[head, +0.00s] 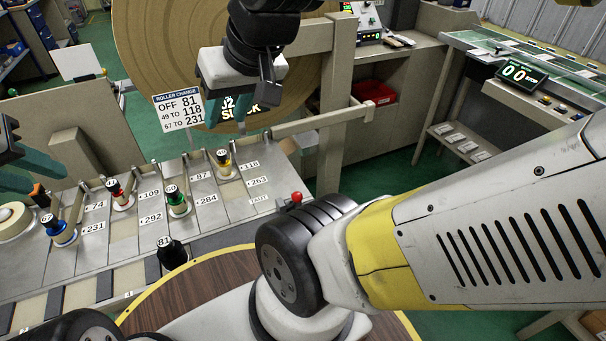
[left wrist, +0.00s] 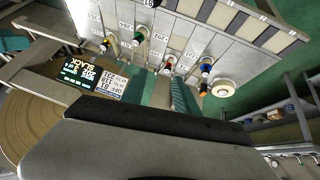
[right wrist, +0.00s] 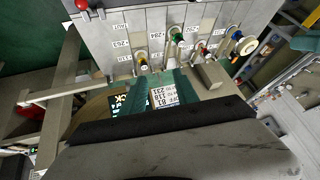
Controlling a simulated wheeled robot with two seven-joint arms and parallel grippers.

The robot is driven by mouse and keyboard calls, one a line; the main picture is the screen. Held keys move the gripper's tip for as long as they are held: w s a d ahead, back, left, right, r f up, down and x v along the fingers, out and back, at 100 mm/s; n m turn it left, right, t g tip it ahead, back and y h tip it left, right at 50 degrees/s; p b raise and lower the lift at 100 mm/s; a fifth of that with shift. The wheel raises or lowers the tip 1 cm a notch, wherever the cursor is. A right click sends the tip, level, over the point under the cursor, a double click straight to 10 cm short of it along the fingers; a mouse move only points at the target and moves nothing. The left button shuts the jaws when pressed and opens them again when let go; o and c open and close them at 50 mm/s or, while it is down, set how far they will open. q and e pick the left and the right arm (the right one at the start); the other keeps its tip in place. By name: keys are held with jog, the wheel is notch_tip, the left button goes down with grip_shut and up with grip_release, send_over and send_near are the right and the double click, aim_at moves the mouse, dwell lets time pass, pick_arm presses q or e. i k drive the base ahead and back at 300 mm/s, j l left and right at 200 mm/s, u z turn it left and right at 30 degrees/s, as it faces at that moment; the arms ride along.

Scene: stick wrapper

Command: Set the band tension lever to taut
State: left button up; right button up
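The tension lever is most likely the red ball knob (head: 296,197) at the right end of the grey panel, near a small label that seems to read TAUT; the knob also shows at the right wrist view's top left (right wrist: 82,5). A dark display (head: 240,108) reads SLACK, partly hidden behind my right gripper's fingers. My right gripper (head: 227,120) is open and empty, above and behind the yellow-ringed post, left of and apart from the knob. My left gripper (head: 42,174) is open and empty at the left edge, near the blue post.
Blue (head: 58,230), red (head: 120,195), green (head: 176,201) and yellow (head: 224,165) posts stand in the panel's lanes. A black cylinder (head: 172,253) stands before the panel. A roller-change sign (head: 180,110) stands behind it. My right forearm covers the right foreground.

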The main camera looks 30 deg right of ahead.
aim_at(297, 197)
jog(key=z, duration=1.35)
jog(key=k+j+z, duration=0.2)
jog(key=j, duration=0.2)
jog(key=k+j+z, duration=0.15)
jog(key=k+j, duration=0.15)
jog(key=j, duration=0.1)
